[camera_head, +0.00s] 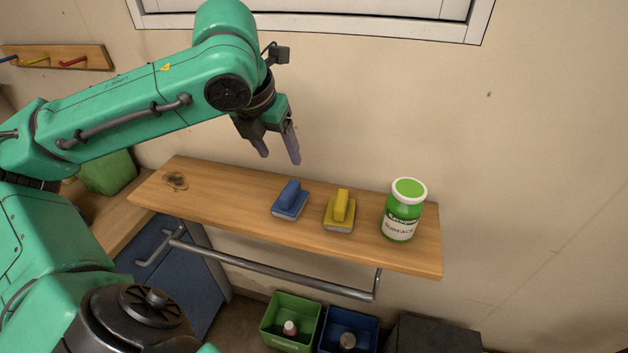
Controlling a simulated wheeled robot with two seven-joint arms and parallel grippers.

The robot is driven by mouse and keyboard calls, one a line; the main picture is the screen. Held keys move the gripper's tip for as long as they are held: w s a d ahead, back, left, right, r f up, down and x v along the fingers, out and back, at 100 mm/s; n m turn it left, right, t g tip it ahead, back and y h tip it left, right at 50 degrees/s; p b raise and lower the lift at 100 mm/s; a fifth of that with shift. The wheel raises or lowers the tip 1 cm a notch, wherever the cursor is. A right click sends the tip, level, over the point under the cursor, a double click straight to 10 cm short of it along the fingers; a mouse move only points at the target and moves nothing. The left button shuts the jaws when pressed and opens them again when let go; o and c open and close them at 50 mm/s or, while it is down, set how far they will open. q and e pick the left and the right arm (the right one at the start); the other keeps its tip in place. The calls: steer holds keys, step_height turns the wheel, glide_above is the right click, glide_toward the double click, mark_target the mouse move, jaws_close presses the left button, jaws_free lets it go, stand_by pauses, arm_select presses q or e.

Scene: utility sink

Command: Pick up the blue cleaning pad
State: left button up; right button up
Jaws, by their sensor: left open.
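The blue cleaning pad (290,200) lies on the wooden shelf (235,205), near its middle, with its raised handle on top. My left gripper (279,156) is open and empty, pointing down in the air above the shelf. It is above and slightly left of the blue pad in the picture, and apart from it. My right gripper is not in view.
A yellow pad (340,212) lies just right of the blue one. A green and white bottle (403,210) stands farther right on the shelf. A metal rail (270,270) runs below. A green bin (291,322) and a blue bin (348,330) are underneath.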

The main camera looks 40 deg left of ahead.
arm_select(q)
steer(key=w+f, duration=0.1)
steer(key=b, duration=0.1)
glide_toward(289, 189)
step_height(289, 189, down, 2)
steer(key=x, duration=0.3)
steer(key=shift+w+f, duration=0.1)
steer(key=shift+w, duration=0.3)
steer(key=shift+p+x, duration=0.9)
steer(key=shift+x, duration=0.25)
steer(key=shift+w+a+f, duration=0.15)
steer(key=shift+a+f, duration=0.05)
steer(key=shift+f, duration=0.3)
steer(key=shift+w, duration=0.1)
steer(key=shift+c, duration=0.3)
jaws_close()
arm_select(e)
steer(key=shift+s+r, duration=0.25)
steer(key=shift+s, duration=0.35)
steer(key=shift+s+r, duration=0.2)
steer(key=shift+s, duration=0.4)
